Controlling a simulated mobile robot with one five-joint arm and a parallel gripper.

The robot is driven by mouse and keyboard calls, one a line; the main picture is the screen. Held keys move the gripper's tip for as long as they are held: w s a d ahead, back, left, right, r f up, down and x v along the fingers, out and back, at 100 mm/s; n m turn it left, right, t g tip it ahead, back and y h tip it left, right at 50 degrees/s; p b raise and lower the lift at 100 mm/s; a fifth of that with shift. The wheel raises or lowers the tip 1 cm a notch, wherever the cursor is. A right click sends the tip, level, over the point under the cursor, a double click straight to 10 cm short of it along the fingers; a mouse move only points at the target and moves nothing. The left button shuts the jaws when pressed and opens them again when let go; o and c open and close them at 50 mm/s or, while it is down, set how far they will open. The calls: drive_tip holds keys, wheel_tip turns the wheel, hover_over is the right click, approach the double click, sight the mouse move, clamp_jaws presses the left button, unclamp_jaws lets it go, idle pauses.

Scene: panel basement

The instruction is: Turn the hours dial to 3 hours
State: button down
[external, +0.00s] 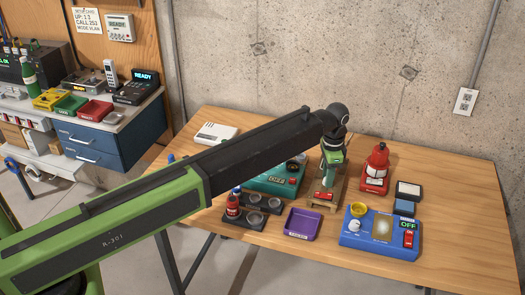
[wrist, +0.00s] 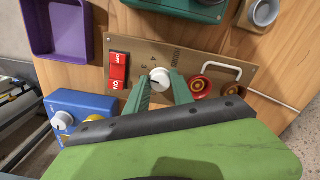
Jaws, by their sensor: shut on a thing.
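A brass-coloured panel (wrist: 215,62) lies on the table and carries a white round dial (wrist: 160,76) with a dark pointer line. In the external view my gripper (external: 331,160) reaches down over the same panel (external: 318,206), and the dial is hidden there. A red rocker switch (wrist: 118,71) sits left of the dial in the wrist view, and a red-and-yellow knob (wrist: 199,87) sits right.
A purple tray (external: 300,224) lies left of the panel. A blue box (external: 375,232) with a white knob stands to the right. A teal device (external: 272,180) is close on the left. The table's right end is clear.

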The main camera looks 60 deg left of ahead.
drive_tip(key=shift+m, duration=1.3)
drive_tip(key=c, duration=1.1)
unclamp_jaws()
wheel_tip(320, 180, up, 18)
drive_tip(key=p, duration=1.7)
drive_tip(key=shift+f+p, duration=0.25)
drive_tip(key=shift+p, duration=0.05)
drive_tip(key=shift+f, duration=0.1)
